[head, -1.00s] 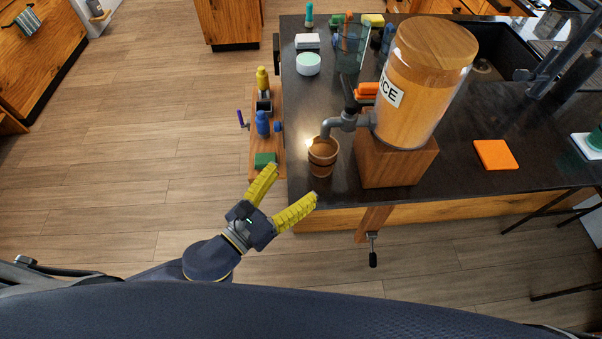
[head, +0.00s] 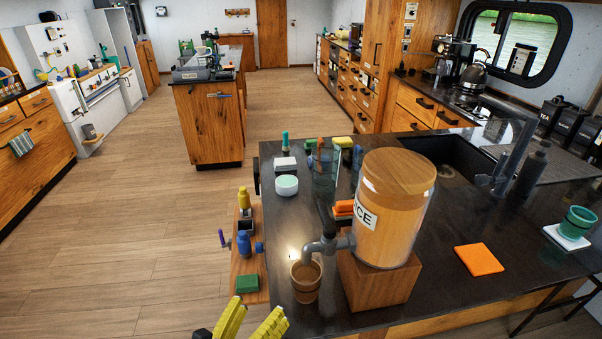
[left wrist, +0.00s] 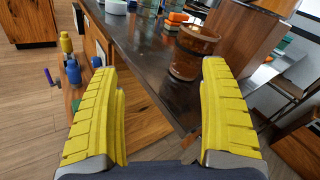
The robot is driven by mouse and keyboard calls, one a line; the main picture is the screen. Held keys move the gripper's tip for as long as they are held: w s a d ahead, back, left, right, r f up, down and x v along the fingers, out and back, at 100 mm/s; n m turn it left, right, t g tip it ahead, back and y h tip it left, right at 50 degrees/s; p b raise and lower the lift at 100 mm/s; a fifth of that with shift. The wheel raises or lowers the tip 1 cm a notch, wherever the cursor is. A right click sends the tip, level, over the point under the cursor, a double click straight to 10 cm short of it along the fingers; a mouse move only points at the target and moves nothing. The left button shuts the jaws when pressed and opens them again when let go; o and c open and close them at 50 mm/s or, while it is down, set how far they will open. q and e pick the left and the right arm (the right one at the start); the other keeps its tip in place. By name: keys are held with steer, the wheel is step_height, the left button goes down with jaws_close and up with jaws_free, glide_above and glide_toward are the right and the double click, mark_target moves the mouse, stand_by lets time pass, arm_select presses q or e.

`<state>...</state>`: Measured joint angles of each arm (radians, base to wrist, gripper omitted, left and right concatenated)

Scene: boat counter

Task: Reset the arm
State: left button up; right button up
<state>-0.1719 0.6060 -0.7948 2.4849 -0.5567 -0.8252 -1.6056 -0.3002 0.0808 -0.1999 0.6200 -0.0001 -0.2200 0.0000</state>
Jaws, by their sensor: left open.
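My left gripper (head: 250,322) shows at the bottom of the head view, with its two yellow fingers spread apart and nothing between them. In the left wrist view, the same open gripper (left wrist: 160,110) faces the counter corner. A wooden cup (head: 306,280) stands upright on the dark counter (head: 440,230), under the tap of a juice dispenser (head: 395,215). The cup also shows in the left wrist view (left wrist: 192,52), beyond the fingers and apart from them. My right gripper is not in view.
An orange square (head: 479,259) and a green cup (head: 577,223) on a white coaster are on the counter at right. A side shelf (head: 240,280) holds small bottles and a green block (head: 247,284). Open wooden floor (head: 130,230) lies at left.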

arm_select(q)
steer(key=w+a+f+n+y, duration=0.2)
steer(key=a+f+n+y, duration=0.35)
steer(key=n, duration=0.55)
steer(key=s+a+f+n+g+y, duration=0.35)
steer(key=s+a+f+n, duration=0.25)
steer(key=a+n, duration=0.25)
steer(key=s+a+f+n+g+y, duration=0.3)
steer(key=s+a+f+n+g, duration=0.25)
steer(key=a+n, duration=0.35)
steer(key=s+d+f+n+g+h, duration=0.1)
steer(key=s+d+f+h, duration=0.15)
steer(key=f, duration=1.25)
steer(key=s+d+f+n+g+h, duration=0.1)
steer(key=d+f, duration=0.3)
steer(key=f, duration=1.2)
steer(key=s+f+n+g+h, duration=0.1)
steer(key=s+f+n+g, duration=0.1)
steer(key=s+f, duration=1.8)
steer(key=shift+s+d+f+g, duration=0.2)
steer(key=shift+s+f+g, duration=0.2)
steer(key=shift+s+g, duration=0.4)
steer(key=shift+n+h, duration=0.25)
